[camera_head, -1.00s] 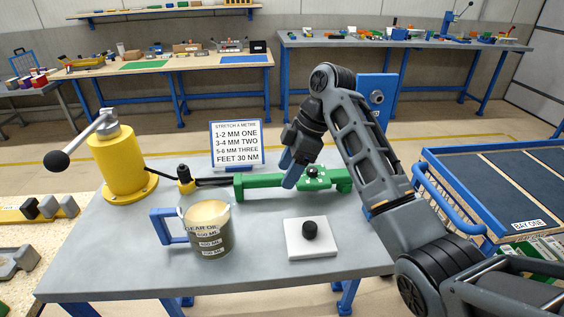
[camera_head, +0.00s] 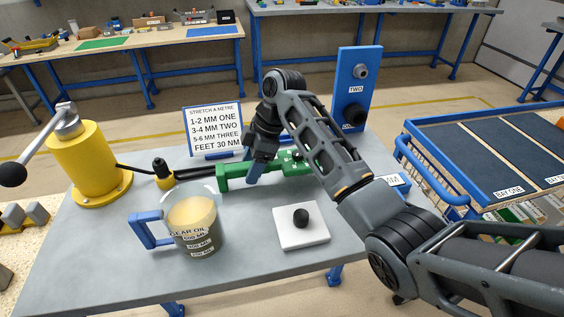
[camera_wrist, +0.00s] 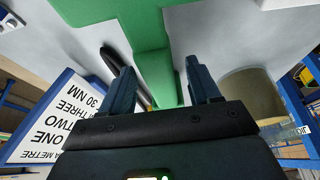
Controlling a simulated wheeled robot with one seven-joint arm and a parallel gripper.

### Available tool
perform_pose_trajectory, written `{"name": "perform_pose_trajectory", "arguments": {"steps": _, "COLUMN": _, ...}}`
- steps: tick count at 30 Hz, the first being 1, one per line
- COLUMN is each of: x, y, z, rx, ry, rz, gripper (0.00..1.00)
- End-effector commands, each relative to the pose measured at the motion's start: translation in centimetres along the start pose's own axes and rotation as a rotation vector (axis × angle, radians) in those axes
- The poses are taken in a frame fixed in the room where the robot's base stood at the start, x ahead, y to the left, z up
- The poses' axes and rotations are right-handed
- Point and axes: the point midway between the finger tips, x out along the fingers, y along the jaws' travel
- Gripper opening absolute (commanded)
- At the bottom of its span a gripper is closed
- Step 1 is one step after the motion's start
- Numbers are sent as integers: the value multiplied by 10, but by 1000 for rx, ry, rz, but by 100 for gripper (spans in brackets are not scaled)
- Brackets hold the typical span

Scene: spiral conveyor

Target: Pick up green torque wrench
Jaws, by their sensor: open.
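A long green tool body (camera_head: 230,180) lies on the grey table, with black rods running left from it. I take it as the green torque wrench, but its shape does not make that certain. My gripper (camera_head: 256,170) is open over the green body and hides part of its middle. In the wrist view, the green body (camera_wrist: 150,30) fills the top centre, and a green arm of it runs down between the two dark blue fingers of my gripper (camera_wrist: 163,80). I cannot tell whether the fingers touch it.
A gear oil jug (camera_head: 195,235) and a white plate with a black knob (camera_head: 300,236) stand in front. A sign (camera_head: 214,128) stands behind, a blue upright panel (camera_head: 358,75) at right. A yellow pump (camera_head: 88,170) stands left. The table's front left is clear.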

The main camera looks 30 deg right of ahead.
Motion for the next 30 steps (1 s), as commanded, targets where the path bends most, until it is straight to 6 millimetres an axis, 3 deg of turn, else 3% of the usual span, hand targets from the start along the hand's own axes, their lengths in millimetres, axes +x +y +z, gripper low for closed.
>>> {"name": "perform_pose_trajectory", "arguments": {"steps": 9, "x": 6, "y": 0, "z": 0, "rx": 0, "ry": 0, "rz": 1, "gripper": 62}}
{"name": "perform_pose_trajectory", "arguments": {"steps": 27, "x": 6, "y": 0, "z": 0, "rx": 0, "ry": 1, "rz": 1, "gripper": 4}}
{"name": "perform_pose_trajectory", "arguments": {"steps": 30, "x": 6, "y": 0, "z": 0, "rx": 0, "ry": 1, "rz": 1, "gripper": 0}}
